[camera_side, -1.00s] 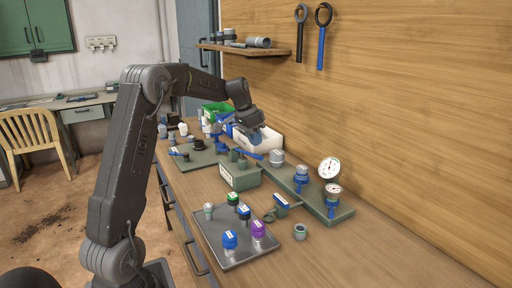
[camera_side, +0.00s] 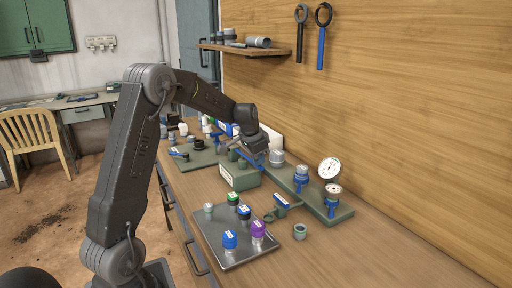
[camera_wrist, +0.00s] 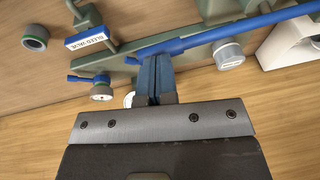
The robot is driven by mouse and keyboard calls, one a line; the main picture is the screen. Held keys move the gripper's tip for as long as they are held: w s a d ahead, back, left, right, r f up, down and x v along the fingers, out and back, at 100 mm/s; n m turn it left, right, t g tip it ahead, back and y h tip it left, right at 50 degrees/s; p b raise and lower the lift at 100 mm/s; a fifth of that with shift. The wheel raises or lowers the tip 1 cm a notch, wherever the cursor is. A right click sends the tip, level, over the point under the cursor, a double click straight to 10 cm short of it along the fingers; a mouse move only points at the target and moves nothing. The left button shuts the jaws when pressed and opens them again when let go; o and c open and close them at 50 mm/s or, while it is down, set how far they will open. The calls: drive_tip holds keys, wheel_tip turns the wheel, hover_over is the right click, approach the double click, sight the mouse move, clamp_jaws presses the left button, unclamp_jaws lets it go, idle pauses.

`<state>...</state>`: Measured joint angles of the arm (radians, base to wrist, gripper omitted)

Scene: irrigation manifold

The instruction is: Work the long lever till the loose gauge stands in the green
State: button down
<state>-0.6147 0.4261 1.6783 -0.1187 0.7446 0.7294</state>
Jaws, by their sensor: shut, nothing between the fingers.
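The long blue lever (camera_wrist: 230,26) runs across the top of the wrist view over the green manifold (camera_wrist: 195,54). In the side view it is partly hidden by my gripper (camera_side: 262,152). My gripper (camera_wrist: 153,62) is shut and empty, its fingertips right beside the lever; I cannot tell whether they touch it. A large white dial gauge (camera_side: 330,168) stands at the back of the manifold and a smaller gauge (camera_side: 333,188) sits in front of it. Their needles are too small to read, and I cannot tell which is loose.
A bleed valve label (camera_wrist: 90,38) and its handle lie left of the lever in the wrist view. A grey-capped fitting (camera_wrist: 228,52) stands near the lever. A metal tray (camera_side: 232,262) holds several capped bottles. The bench front right is clear.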

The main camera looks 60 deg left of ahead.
sight(259, 168)
drive_tip(key=shift+d+f, duration=0.2)
drive_tip(key=shift+f, duration=0.65)
drive_tip(key=shift+d+f, duration=0.15)
drive_tip(key=shift+f, duration=0.65)
wheel_tip(259, 168, up, 4)
drive_tip(key=shift+r, duration=0.15)
drive_tip(key=d+v, duration=0.1)
drive_tip(key=v, duration=0.9)
drive_tip(key=shift+r, duration=0.1)
drive_tip(key=s+d+r+t, duration=0.1)
drive_tip(key=s+d, duration=0.6)
drive_tip(key=d, duration=0.4)
drive_tip(key=s+d+r+t, duration=0.1)
drive_tip(key=s+d, duration=0.5)
drive_tip(key=d, duration=0.4)
drive_tip(key=s+d+f+h, duration=0.1)
drive_tip(key=s+d+f, duration=0.2)
drive_tip(key=s+d, duration=0.2)
drive_tip(key=s, duration=0.3)
drive_tip(key=shift+f, duration=0.3)
drive_tip(key=shift+s, duration=0.1)
